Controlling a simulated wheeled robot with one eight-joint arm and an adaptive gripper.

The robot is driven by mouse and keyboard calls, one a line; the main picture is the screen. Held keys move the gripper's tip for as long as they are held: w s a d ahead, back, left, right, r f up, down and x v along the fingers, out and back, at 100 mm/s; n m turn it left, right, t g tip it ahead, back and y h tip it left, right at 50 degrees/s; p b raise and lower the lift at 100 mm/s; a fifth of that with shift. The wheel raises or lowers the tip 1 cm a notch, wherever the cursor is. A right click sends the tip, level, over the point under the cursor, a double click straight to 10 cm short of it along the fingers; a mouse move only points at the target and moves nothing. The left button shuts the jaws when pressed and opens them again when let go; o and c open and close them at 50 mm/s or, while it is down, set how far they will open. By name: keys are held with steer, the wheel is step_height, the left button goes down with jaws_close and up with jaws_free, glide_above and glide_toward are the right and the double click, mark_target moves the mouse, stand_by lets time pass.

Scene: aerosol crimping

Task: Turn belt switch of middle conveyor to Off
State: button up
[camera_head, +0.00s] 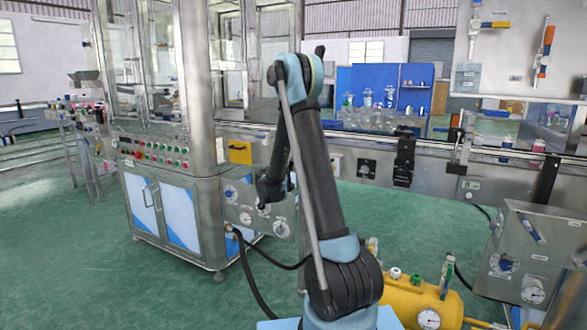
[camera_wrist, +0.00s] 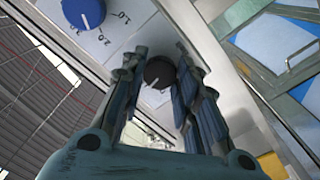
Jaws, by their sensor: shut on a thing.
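A black round knob (camera_wrist: 159,73) with a white pointer line sits on a pale panel in the wrist view. My gripper (camera_wrist: 160,66) has its two fingers on either side of this knob and is shut on it. The pointer slants toward the lower left; no lettering beside it is readable. In the head view my gripper (camera_head: 264,203) is at the grey control panel (camera_head: 238,205) on the side of the glazed machine. My arm and gripper hide part of that panel, so the held knob cannot be made out there.
A blue dial (camera_wrist: 84,12) with a numbered scale is close beside my gripper. The conveyor (camera_head: 345,150) runs behind my arm. A yellow tank with a gauge (camera_head: 428,318) and a grey control box (camera_head: 535,255) stand at the lower right. Green floor at left is open.

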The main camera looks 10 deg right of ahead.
steer(key=shift+a+f+n, duration=0.1)
steer(key=shift+n, duration=3.9)
steer(key=o, duration=1.1)
steer(key=shift+c, duration=0.2)
steer(key=v, duration=1.2)
